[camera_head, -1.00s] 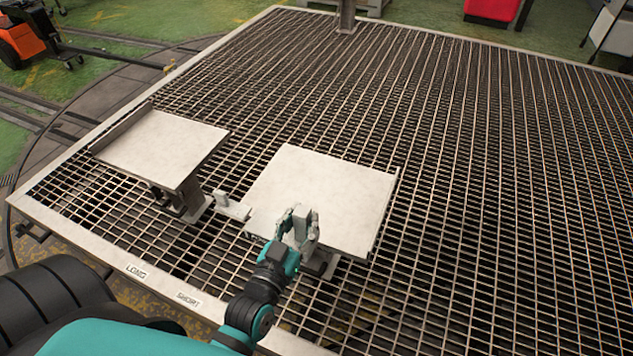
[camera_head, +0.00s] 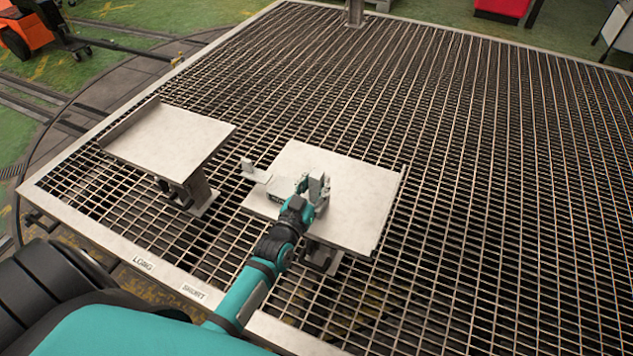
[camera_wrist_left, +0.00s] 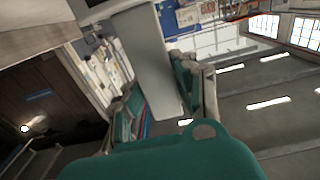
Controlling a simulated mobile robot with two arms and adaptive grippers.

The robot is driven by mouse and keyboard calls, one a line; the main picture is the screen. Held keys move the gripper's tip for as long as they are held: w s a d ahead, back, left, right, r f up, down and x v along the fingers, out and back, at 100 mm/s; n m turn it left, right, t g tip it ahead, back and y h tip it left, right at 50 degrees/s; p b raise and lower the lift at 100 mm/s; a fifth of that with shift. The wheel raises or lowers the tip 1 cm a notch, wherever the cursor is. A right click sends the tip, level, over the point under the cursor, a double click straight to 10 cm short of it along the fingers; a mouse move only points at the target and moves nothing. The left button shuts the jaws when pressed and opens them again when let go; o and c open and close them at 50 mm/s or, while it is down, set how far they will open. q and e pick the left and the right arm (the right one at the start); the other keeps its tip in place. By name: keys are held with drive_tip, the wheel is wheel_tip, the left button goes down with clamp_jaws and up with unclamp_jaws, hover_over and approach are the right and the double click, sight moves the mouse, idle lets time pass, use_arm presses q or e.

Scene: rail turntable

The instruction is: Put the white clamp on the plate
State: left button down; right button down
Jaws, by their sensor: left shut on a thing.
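My left gripper (camera_head: 313,190) is over the right-hand pale square plate (camera_head: 350,205), near its front left part. It is shut on the white clamp. The clamp's pale end (camera_head: 257,173), with a small upright piece, sticks out to the left past the plate's edge; the rest is partly hidden by the gripper. I cannot tell whether the clamp touches the plate. In the left wrist view a pale flat bar of the clamp (camera_wrist_left: 150,60) stands between the two fingers. My right gripper is not in view.
A second pale plate (camera_head: 170,140) stands on a post to the left. Both plates are above a metal grating (camera_head: 480,200) with a pale frame marked LONG and SHORT. The grating to the right is clear. A short post (camera_head: 354,12) stands at the back.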

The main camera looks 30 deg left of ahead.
use_arm(q)
drive_tip(key=shift+r, duration=0.1)
drive_tip(key=c, duration=1)
unclamp_jaws()
drive_tip(key=shift+f, duration=0.25)
drive_tip(key=shift+c, duration=0.2)
drive_tip(key=shift+r, duration=0.1)
